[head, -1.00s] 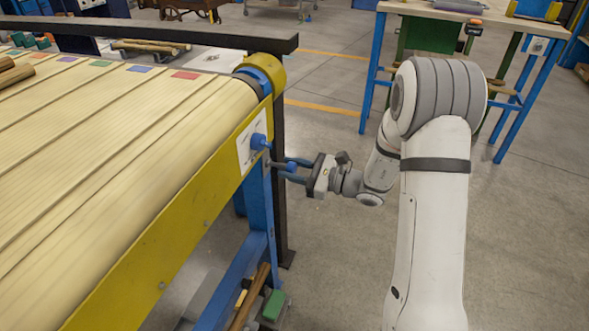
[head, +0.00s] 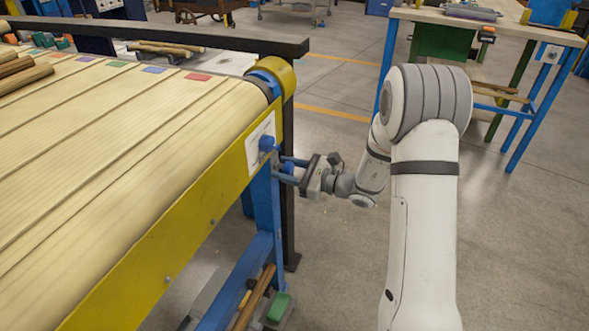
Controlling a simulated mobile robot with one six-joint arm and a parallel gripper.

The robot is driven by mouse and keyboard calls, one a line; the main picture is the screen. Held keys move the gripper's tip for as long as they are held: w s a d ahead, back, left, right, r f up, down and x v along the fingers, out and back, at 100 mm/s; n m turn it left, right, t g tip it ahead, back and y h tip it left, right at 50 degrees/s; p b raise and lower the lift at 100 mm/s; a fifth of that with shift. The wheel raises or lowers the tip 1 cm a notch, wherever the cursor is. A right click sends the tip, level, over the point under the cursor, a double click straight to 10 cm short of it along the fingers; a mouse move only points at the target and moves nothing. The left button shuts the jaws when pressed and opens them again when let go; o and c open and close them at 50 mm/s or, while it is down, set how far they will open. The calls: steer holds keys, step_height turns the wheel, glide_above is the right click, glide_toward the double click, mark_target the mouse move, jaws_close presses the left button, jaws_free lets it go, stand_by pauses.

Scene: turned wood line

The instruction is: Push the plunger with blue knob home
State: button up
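The plunger's blue knob (head: 288,168) stands out to the right of the yellow conveyor side, close to the white label plate (head: 260,143). My gripper (head: 285,169) reaches it from the right, with one finger above and one below the knob. The fingers look closed on the knob, though it is small and partly covered by them. The plunger's rod is mostly hidden.
The conveyor's yellow side rail (head: 165,245) runs along the left, above a blue leg (head: 264,215). A dark post (head: 289,225) stands just behind my fingers. A workbench (head: 520,30) is at the back right. The floor between is clear.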

steer(key=o, duration=0.4)
steer(key=shift+c, duration=0.2)
steer(key=p+v, duration=0.1)
steer(key=v, duration=0.7)
